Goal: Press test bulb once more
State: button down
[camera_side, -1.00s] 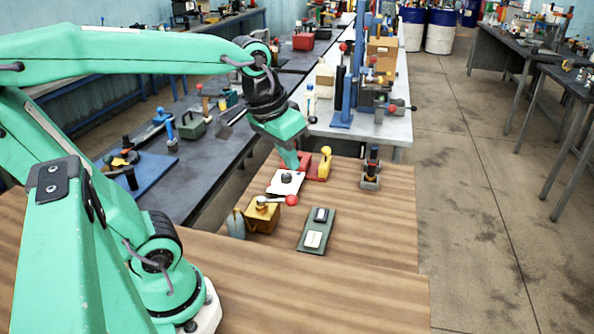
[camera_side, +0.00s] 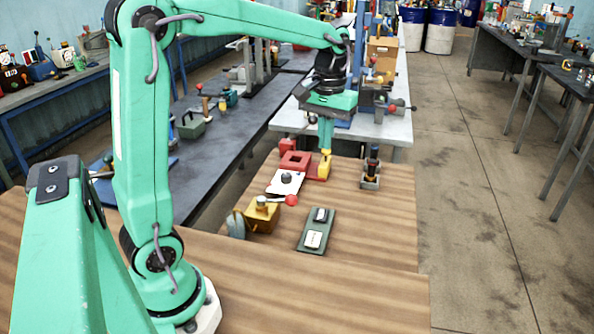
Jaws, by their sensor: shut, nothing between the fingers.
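A yellow upright piece with a rounded top, seemingly the test bulb (camera_side: 323,168), stands at the right end of a red fixture (camera_side: 296,160) on the wooden table. My gripper (camera_side: 326,148) is shut and points down at the top of the yellow piece. Its tips overlap the top of the piece in the picture. I cannot tell whether they touch or press it. The top of the yellow piece is partly hidden by the tips.
A white plate with a dark knob (camera_side: 286,179) lies in front of the fixture. A brass box (camera_side: 262,215) with a red-ended lever, a green tray (camera_side: 313,244) and a dark upright device (camera_side: 371,170) stand nearby. The wooden table's front (camera_side: 350,285) is clear.

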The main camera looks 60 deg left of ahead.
jog(key=w+a+f+n+g+h, duration=0.1)
jog(key=w+a+f+n+g, duration=0.25)
jog(key=w+a+f, duration=0.45)
jog(key=n+g+h, duration=0.2)
jog(key=n+g, duration=0.1)
jog(key=n, duration=0.1)
send_over(316, 218)
jog(key=w+a, duration=0.1)
jog(key=w, duration=0.2)
notch_tip(316, 218, down, 14)
jog(key=shift+a+r, duration=0.1)
jog(key=shift+f, duration=4.4)
